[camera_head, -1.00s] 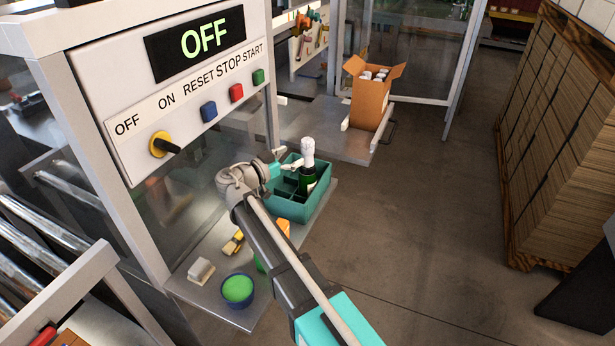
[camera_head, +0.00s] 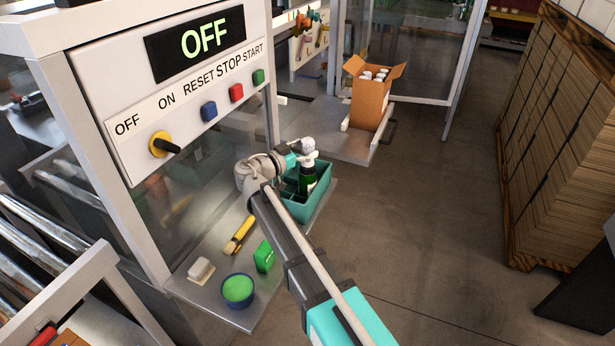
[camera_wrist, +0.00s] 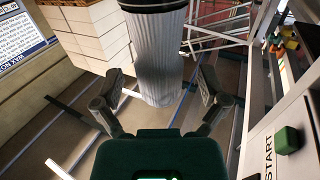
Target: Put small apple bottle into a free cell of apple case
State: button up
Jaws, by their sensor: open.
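A dark green bottle (camera_head: 307,179) with a pale foil top stands upright in the teal divided case (camera_head: 318,209), seemingly in one of its cells. I cannot read a label that marks either as apple. My gripper (camera_head: 307,154) is at the foil top of the bottle, and its fingers partly hide the neck. In the wrist view, which is upside down, the silver ribbed foil neck (camera_wrist: 158,55) lies between the two spread fingers of my gripper (camera_wrist: 160,103). The fingers stand apart from the foil on both sides. The inside of the case is partly hidden by my arm.
An open cardboard box (camera_head: 370,102) with several bottles stands farther back. A control panel (camera_head: 180,90) rises at left.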

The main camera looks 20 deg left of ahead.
jog(key=shift+w+d, duration=0.2)
jog(key=shift+w, duration=0.1)
dwell(0.4)
grip_shut()
